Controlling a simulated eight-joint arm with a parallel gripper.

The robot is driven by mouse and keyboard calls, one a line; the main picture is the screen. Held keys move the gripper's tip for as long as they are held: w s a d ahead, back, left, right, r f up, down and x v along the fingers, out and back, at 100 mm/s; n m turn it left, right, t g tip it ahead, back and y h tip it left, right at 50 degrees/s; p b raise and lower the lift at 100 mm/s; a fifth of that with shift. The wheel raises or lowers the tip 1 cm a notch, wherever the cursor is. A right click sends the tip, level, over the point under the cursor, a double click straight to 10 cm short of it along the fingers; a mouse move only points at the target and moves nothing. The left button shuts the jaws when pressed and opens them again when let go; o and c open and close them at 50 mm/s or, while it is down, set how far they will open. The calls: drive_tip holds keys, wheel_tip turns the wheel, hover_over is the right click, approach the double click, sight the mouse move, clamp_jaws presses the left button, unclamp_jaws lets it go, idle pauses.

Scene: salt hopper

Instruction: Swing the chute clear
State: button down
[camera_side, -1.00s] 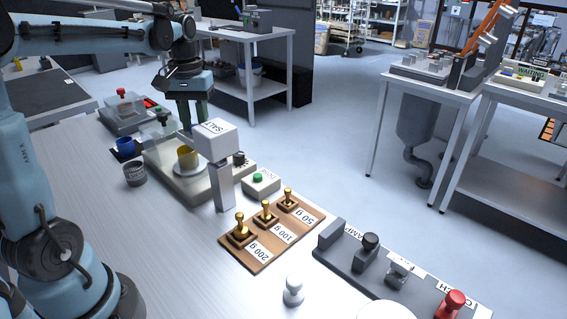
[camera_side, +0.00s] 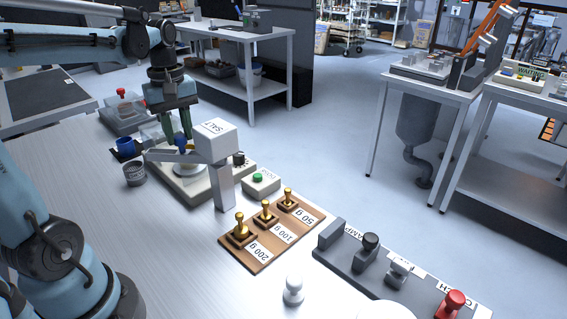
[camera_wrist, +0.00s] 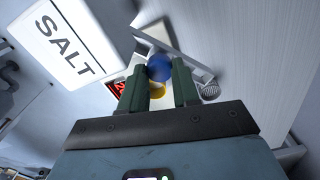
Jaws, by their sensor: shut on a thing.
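The salt hopper (camera_side: 215,140) is a white box marked SALT on a grey post; it also shows large in the wrist view (camera_wrist: 68,40). A grey bar-like chute (camera_side: 163,156) sticks out from it to the left, and shows in the wrist view as a slanting bar (camera_wrist: 190,58). My gripper (camera_side: 177,138) is shut on a round blue knob (camera_wrist: 159,67) at the chute, one finger on each side. The yellow cup (camera_wrist: 157,90) shows only partly, behind the knob. In the side view the chute and my fingers hide most of it.
A scale (camera_side: 205,186) stands under the chute. A blue cup (camera_side: 126,148) and a dark tin (camera_side: 135,173) stand to the left. A box with a green button (camera_side: 261,184) and a wooden weight board (camera_side: 262,247) stand to the right. The front left table is bare.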

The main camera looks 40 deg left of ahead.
sight(178, 138)
drive_tip(key=shift+s+d+n, duration=0.25)
drive_tip(key=shift+s+n, duration=0.05)
drive_tip(key=shift+n, duration=0.3)
drive_tip(key=c, duration=0.8)
unclamp_jaws()
wheel_tip(178, 138, up, 12)
